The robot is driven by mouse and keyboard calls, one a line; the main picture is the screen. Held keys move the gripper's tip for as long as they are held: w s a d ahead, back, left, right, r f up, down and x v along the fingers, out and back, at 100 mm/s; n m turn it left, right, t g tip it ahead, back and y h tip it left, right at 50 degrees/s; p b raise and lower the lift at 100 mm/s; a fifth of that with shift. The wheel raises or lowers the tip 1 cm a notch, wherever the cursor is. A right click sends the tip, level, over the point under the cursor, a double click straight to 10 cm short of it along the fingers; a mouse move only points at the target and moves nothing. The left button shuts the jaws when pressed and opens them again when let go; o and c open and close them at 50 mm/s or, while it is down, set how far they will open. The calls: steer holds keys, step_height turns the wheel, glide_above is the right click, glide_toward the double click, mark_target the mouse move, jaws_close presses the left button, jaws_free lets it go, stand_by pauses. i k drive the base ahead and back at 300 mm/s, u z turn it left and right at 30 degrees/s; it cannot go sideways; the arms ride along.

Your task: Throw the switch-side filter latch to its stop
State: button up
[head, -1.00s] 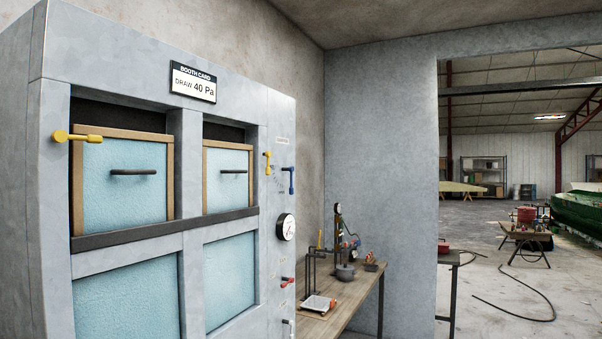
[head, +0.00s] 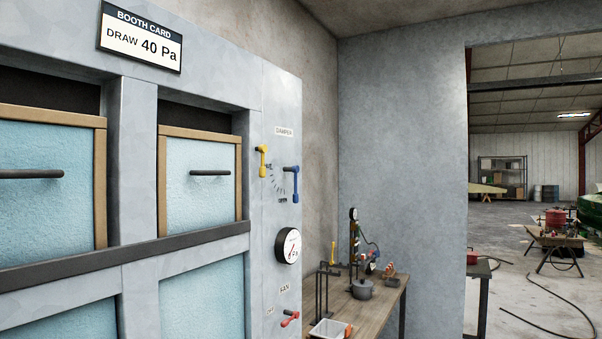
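The yellow filter latch (head: 262,161) on the switch side is on the grey booth front, just right of the right-hand upper filter. Its arm hangs about vertical beside the filter's wooden frame (head: 239,185), not across it. The filter (head: 195,205) has blue media and a dark bar handle (head: 210,173). A red fan switch (head: 290,318) sits lower on the same panel. My gripper is not in view.
A blue damper lever (head: 292,183) and a round gauge (head: 288,245) sit close to the latch. A wooden bench (head: 385,305) with a pot and a stand with tubing is beyond the panel. A doorway opens at the right.

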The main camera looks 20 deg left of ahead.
mark_target(262, 149)
steer(key=u, duration=0.35)
steer(key=i, duration=0.65)
steer(key=u, duration=0.65)
